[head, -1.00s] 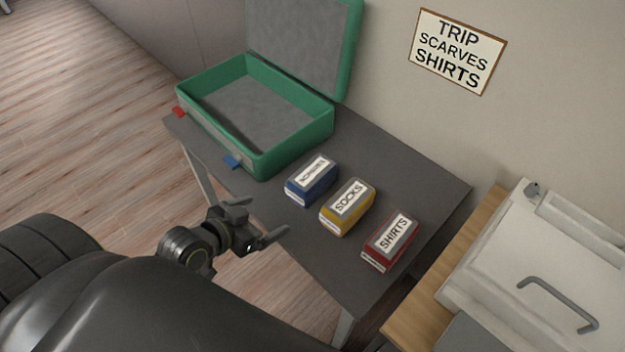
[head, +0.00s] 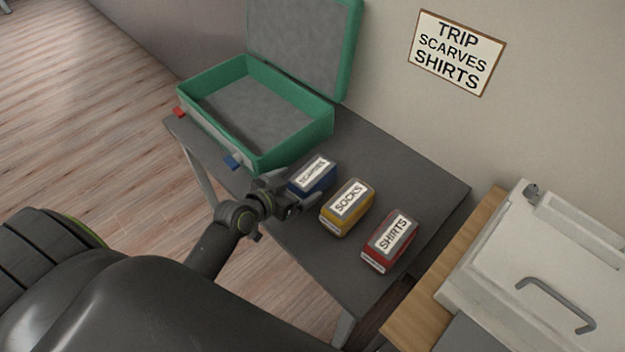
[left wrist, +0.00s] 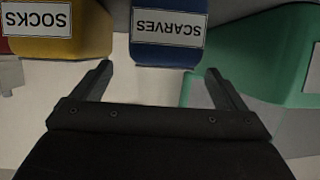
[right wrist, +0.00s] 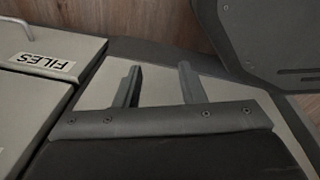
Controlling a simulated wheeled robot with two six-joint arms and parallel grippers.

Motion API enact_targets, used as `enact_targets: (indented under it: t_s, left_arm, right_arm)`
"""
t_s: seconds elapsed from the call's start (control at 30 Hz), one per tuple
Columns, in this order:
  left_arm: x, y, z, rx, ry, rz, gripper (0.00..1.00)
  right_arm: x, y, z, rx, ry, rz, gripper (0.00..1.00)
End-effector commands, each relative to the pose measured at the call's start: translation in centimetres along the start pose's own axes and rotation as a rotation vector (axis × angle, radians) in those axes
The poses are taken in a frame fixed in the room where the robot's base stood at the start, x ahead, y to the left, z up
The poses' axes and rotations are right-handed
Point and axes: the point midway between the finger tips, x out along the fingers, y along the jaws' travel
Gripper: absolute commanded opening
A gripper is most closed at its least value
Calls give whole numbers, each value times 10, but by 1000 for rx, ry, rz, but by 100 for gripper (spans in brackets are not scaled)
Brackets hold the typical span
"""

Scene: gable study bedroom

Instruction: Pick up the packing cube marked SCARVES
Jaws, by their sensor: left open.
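The blue packing cube marked SCARVES (head: 313,178) sits on the grey table, between the green suitcase and the yellow cube. Its white label shows upside down in the left wrist view (left wrist: 167,30). My left gripper (head: 302,196) is open and empty at the front of the blue cube. In the left wrist view its fingers (left wrist: 160,80) point toward the cube's near side, which lies just beyond the tips, and nothing is between them. My right gripper (right wrist: 158,84) is open and empty in its own wrist view, away from the cubes.
A yellow SOCKS cube (head: 347,207) and a red SHIRTS cube (head: 390,242) stand to the right of the blue one. The open green suitcase (head: 300,142) is close on the left. A wall sign (head: 457,52) lists SCARVES and SHIRTS. A FILES box (right wrist: 45,62) shows in the right wrist view.

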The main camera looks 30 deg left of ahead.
Motion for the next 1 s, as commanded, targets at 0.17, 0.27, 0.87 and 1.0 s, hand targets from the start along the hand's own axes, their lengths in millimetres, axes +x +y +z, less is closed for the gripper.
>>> enact_targets:
  t_s: [0.17,0.27,0.87,1.0]
  left_arm:
    - [8,0,1,0,-1,0,94]
    - [18,-1,3,-2,-2,1,94]
    - [56,-4,7,0,-1,0,94]
    - [56,-4,7,0,-1,0,79]
  right_arm:
    - [-1,0,0,0,0,0,36]
    - [-2,0,0,0,0,0,36]
    - [-3,2,0,-1,-1,2,36]
    - [-3,3,0,-2,-1,4,36]
